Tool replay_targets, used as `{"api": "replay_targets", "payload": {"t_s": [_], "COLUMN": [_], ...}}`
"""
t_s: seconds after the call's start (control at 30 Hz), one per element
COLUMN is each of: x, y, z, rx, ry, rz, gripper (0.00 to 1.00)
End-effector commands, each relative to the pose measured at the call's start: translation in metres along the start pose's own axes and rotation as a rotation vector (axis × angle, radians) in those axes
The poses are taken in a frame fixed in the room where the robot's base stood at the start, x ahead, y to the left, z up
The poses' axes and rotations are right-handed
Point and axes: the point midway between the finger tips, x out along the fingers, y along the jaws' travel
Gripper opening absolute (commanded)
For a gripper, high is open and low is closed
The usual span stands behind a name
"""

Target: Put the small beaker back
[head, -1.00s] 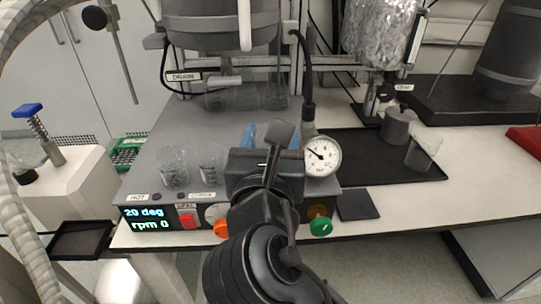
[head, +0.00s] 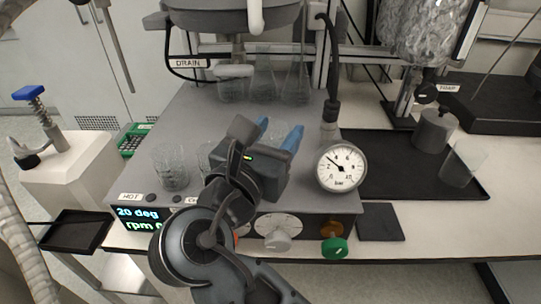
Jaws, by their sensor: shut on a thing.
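My gripper (head: 278,133) is over the middle of the grey hotplate unit (head: 160,130), with its two blue fingertips pointing away from the camera. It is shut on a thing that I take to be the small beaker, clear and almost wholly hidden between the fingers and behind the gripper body. A clear glass beaker (head: 171,168) stands at the left front of the unit's top. A second glass (head: 205,158) stands just right of it, partly hidden by my gripper. I cannot tell how far the held thing is above the top.
Several glass vessels, including a conical flask (head: 263,88), stand at the back. A pressure gauge (head: 341,167) rises close right of my gripper. A black tray (head: 385,180) at right holds a clear beaker (head: 462,163) and a grey metal weight (head: 434,130). Knobs line the front.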

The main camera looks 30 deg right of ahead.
Motion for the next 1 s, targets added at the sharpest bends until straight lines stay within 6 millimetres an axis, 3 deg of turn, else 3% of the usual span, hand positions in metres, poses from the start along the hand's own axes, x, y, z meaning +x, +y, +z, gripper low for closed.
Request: {"api": "replay_targets", "payload": {"t_s": [0.17,0.43,0.9,0.93,1.0], "x": [0.001,0.002,0.002,0.002,0.002], "y": [0.009,0.009,0.009,0.009,0.009], "z": [-0.009,-0.043,-0.049,-0.049,-0.049], "rx": [-0.001,-0.002,0.0,0.0,0.001], "ry": [0.0,0.0,0.0,0.0,0.0], "rz": [0.001,0.001,0.0,0.001,0.001], "gripper": [0.17,0.17,0.17,0.56,0.63]}}
